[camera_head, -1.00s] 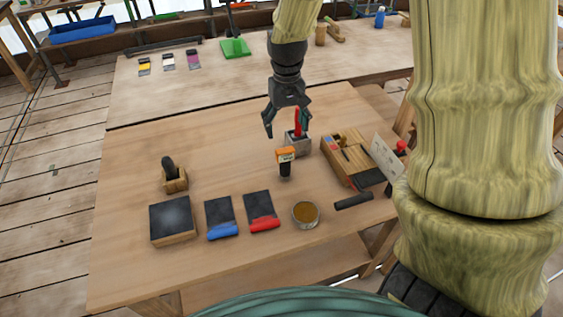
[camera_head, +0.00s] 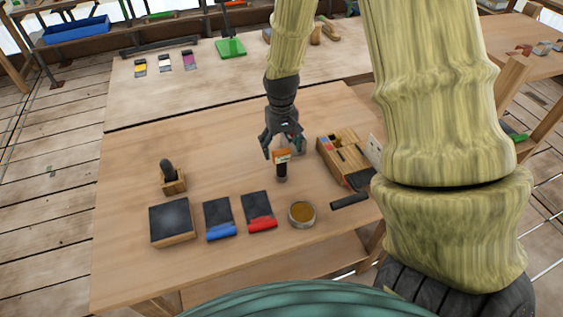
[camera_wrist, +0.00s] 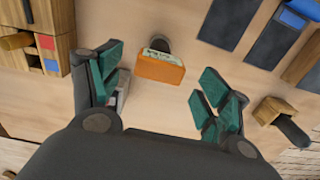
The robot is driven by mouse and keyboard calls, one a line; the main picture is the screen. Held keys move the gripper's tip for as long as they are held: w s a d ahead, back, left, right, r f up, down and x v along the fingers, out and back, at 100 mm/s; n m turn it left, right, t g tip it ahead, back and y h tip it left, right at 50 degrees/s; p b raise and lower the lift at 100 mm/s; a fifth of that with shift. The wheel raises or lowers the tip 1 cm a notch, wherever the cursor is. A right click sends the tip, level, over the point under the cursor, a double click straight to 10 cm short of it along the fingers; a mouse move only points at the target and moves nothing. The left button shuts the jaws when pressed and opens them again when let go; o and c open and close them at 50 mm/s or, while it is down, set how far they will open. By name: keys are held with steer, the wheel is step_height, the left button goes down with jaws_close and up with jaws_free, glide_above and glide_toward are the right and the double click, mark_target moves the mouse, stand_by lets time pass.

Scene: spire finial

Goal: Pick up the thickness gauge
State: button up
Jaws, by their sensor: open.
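The thickness gauge looks to be the orange-topped device with a small pale display (camera_head: 282,157), standing on a dark post on the wooden workbench (camera_head: 130,270). In the wrist view its orange head (camera_wrist: 160,67) lies just ahead of my gripper, centred in the gap between the fingers. My gripper (camera_head: 283,149) points down at the gauge from above and slightly behind. Its teal-padded fingers (camera_wrist: 160,90) are spread wide, and nothing is between the pads. The gripper hides part of the grey block behind the gauge.
A wooden organiser box (camera_head: 342,150) stands close to the right. A round tin (camera_head: 302,214), red-edged (camera_head: 258,210) and blue-edged dark panels (camera_head: 219,218), and a dark-topped block (camera_head: 172,222) lie in front. A wooden holder (camera_head: 173,181) is at left. The bench between holder and gauge is clear.

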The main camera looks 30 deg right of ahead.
mark_target(282, 165)
steer(key=shift+f+p, duration=0.35)
steer(key=shift+f, duration=1.05)
steer(key=shift+c, duration=0.4)
steer(key=c, duration=1.1)
steer(key=shift+r, duration=0.2)
